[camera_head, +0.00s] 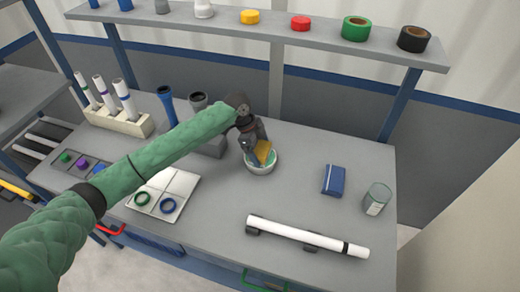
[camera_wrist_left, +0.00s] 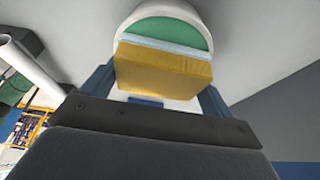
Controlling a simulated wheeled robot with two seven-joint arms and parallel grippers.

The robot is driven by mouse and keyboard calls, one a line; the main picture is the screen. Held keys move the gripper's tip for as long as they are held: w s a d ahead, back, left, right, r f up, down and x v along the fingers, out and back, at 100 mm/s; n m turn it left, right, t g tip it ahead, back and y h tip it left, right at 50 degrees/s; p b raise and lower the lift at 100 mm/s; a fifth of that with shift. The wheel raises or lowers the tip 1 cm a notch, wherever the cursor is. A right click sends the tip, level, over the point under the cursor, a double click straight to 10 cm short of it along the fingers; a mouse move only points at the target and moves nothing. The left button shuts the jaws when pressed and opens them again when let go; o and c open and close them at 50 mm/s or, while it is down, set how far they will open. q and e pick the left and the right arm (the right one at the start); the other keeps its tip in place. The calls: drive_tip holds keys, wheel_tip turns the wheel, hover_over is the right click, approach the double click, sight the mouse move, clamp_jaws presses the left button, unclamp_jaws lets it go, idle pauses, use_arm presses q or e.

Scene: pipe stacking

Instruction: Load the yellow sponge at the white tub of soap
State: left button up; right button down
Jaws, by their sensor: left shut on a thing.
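The yellow sponge (camera_head: 264,150) is held tilted in my left gripper (camera_head: 256,148), over the white tub (camera_head: 261,169) with green soap inside. In the left wrist view the sponge (camera_wrist_left: 165,70) sits between the two blue fingers, and the tub (camera_wrist_left: 190,12) with its green soap lies just beyond it. The sponge's lower edge overlaps the tub's opening; I cannot tell whether it touches the soap. My right gripper does not show in the head view.
A white pipe (camera_head: 307,238) rests on supports at the front right. A blue block (camera_head: 333,180) and a clear jar (camera_head: 376,199) stand to the right. A tray with rings (camera_head: 186,184) lies left of the tub. A shelf (camera_head: 290,32) with tape rolls runs along the back.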

sight(260, 150)
use_arm(q)
drive_tip(key=shift+f, duration=0.1)
drive_tip(key=shift+r+p, duration=2.6)
drive_tip(key=shift+r, duration=0.95)
drive_tip(key=shift+n, duration=0.3)
